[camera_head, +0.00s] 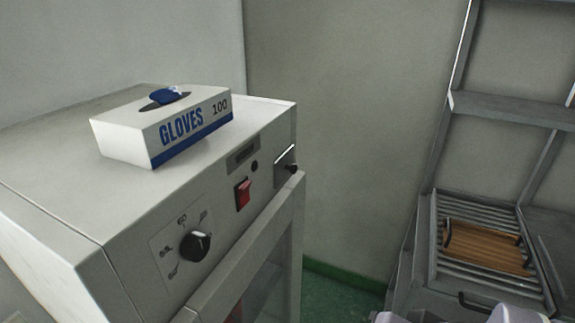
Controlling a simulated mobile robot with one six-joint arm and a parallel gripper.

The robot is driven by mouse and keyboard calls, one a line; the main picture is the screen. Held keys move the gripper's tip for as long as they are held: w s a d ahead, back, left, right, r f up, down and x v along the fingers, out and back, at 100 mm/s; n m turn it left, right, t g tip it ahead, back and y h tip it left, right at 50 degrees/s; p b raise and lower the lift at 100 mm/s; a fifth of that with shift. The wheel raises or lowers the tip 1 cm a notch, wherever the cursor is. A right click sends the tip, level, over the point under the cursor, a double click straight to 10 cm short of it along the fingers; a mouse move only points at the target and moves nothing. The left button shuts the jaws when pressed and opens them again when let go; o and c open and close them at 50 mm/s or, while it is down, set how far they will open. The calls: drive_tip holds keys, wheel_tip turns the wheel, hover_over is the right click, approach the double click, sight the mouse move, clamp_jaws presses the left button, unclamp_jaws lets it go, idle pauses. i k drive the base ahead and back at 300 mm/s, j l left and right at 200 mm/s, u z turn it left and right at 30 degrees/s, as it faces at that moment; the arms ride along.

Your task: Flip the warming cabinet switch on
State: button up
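The warming cabinet (65,205) is a pale grey box that fills the left of the head view. Its red rocker switch (243,194) sits on the sloping front panel, to the right of a black dial knob (195,246). I cannot tell from the switch's tilt whether it is on or off. A small dark display (242,155) is above the switch and looks unlit. My gripper is not in view, and nothing touches the switch.
A glove box (165,125) with a blue glove poking out stands on the cabinet top. A black handle (290,167) projects at the panel's right end. A grey metal rack (515,108) with a brown slatted board (487,247) stands at right. The space before the panel looks clear.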

sight(243, 194)
drive_tip(key=k+l+u, duration=0.25)
drive_tip(key=l+u, duration=0.2)
drive_tip(key=l, duration=0.15)
drive_tip(key=k+l+u, duration=0.3)
drive_tip(key=l+u, duration=0.15)
drive_tip(key=k+l+u, duration=0.8)
drive_tip(key=u, duration=0.15)
